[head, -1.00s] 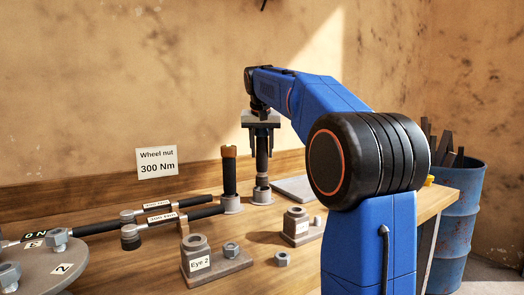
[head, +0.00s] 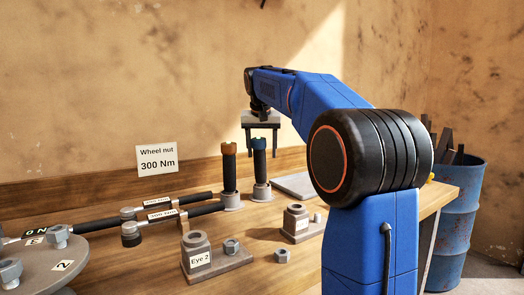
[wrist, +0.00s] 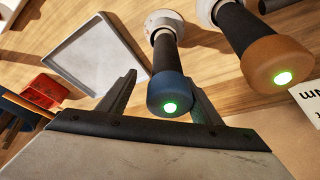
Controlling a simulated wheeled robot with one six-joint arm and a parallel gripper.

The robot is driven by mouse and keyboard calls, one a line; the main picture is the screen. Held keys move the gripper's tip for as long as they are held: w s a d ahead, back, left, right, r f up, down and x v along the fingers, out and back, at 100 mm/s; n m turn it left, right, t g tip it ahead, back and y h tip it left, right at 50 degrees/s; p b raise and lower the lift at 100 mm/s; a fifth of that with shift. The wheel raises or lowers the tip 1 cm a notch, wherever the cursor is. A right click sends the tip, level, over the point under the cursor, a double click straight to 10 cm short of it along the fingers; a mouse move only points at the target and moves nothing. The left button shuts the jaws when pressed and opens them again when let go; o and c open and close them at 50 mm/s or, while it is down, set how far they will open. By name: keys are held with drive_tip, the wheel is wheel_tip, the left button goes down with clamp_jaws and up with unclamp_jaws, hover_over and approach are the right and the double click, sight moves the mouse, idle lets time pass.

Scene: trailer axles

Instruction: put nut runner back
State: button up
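The nut runner with a blue cap (head: 259,165) stands upright in a grey round holder (head: 262,192) on the bench. A second runner with an orange cap (head: 229,170) stands in its own holder just to the left. My gripper (head: 262,136) is above the blue-capped runner with its fingers open and pointing down. In the wrist view, the blue cap (wrist: 170,93) with a lit green spot shows between the two spread fingertips, with no finger closed on it. The orange cap (wrist: 277,62) is at the right there, also with a green light.
Torque wrenches (head: 175,212) lie to the left, by a round plate with nuts (head: 45,262). Blocks with nuts, one labelled Eye 2 (head: 201,261), stand in front. A grey tray (wrist: 95,60) lies flat beside the runners. A blue barrel (head: 456,215) stands past the bench's right end.

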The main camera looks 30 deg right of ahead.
drive_tip(key=shift+r, duration=0.45)
drive_tip(key=v, duration=1.2)
drive_tip(key=shift+r, duration=0.2)
drive_tip(key=shift+d, duration=0.1)
idle(0.7)
